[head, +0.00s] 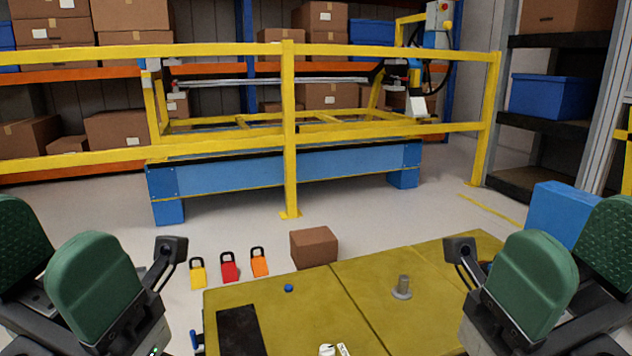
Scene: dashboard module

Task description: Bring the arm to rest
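My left arm (97,290) comes in from the lower left, with a green padded link and a dark bracket reaching inward. My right arm (535,285) mirrors it at the lower right. Both arms stand at the sides of a yellow-green table (300,310). The fingers of both grippers are outside the frame, so neither their opening nor anything in them shows.
On the table are a grey metal peg (402,288), a small blue piece (288,288), a dark panel (241,330) and a white item (327,350). Beyond it are a brown box (314,248), several padlock-shaped items (230,268) and a yellow railing (289,130). A blue box (556,215) stands right.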

